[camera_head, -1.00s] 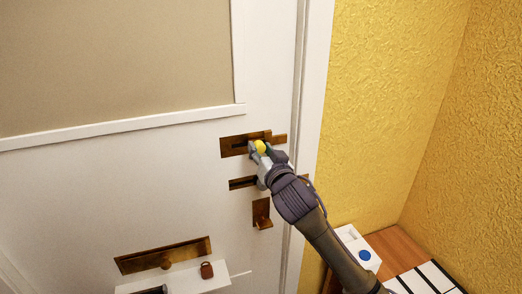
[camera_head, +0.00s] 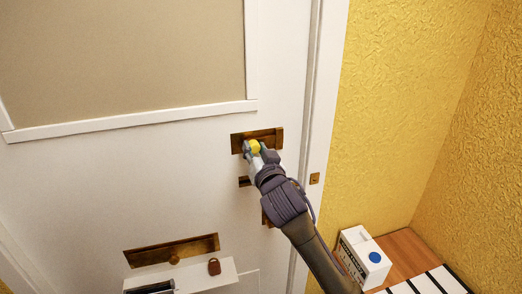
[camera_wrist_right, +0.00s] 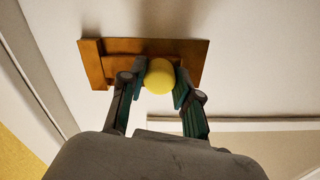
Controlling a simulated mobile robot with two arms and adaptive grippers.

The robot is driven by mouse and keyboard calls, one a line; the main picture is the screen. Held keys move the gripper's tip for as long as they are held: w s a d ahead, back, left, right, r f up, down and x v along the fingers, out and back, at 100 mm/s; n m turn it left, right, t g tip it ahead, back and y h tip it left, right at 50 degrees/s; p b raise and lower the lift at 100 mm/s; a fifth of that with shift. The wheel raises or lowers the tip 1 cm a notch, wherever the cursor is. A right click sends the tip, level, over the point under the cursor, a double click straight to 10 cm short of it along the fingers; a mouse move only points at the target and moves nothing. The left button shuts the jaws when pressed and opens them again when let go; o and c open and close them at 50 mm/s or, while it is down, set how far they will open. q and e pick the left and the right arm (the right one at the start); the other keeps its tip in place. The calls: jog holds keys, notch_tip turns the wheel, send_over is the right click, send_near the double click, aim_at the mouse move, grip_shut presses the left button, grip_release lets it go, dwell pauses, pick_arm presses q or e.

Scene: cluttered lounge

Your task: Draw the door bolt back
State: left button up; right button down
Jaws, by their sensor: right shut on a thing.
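The door bolt (camera_head: 270,136) is a brown wooden-looking plate and bar on the white door (camera_head: 150,190), near its right edge. Its yellow round knob (camera_head: 253,146) is at the left part of the plate. My right gripper (camera_wrist_right: 158,88) is shut on the yellow knob, one dark finger on each side of it. In the wrist view the brown bolt plate (camera_wrist_right: 190,48) shows behind the knob, and no bar sticks out past the plate's end. My left gripper is not in view.
Below the bolt, other brown fittings (camera_head: 244,181) are partly hidden by my right arm. A small brown plate (camera_head: 314,178) is on the door frame. A white box (camera_head: 352,250) stands right.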

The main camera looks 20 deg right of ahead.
jog(key=c, duration=1.2)
grip_release()
jog(key=shift+a, duration=0.15)
jog(key=shift+c, duration=0.2)
jog(key=o, duration=0.4)
jog(key=shift+a, duration=0.25)
jog(key=shift+d, duration=0.1)
jog(key=shift+s+d, duration=0.1)
jog(key=shift+s, duration=0.1)
jog(key=s, duration=1.1)
jog(key=shift+s, duration=0.35)
jog(key=shift+f, duration=0.1)
